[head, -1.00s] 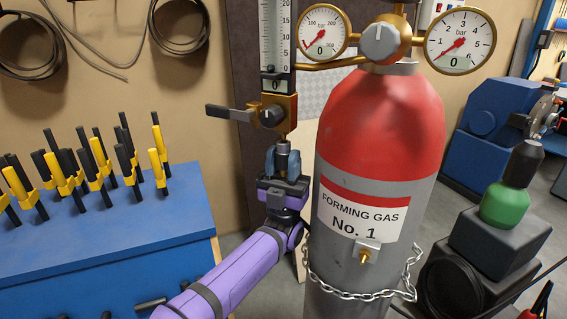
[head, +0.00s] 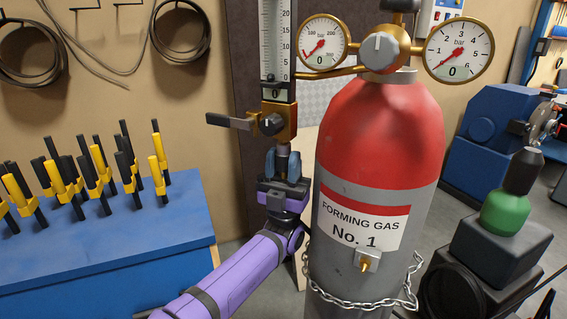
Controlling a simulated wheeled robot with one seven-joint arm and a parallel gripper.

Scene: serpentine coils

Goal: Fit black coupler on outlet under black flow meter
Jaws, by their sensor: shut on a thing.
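The black flow meter (head: 279,92) hangs upright left of the gas cylinder, with a white scale tube above a brass valve block (head: 284,122). A black lever (head: 230,121) sticks out to its left. My gripper (head: 283,165) is directly under the block, pointing up. Its blue-grey fingers are shut on the black coupler (head: 283,152), a small dark piece showing between them. The coupler stands upright in line with the outlet under the block. The fingers hide most of it, and I cannot tell whether it touches or sits on the outlet.
A red and grey cylinder (head: 378,130) with a chain (head: 355,294) stands close to my gripper's right. Two gauges (head: 458,50) sit above it. A blue bench (head: 110,235) with several black-and-yellow clamps (head: 68,175) is at left.

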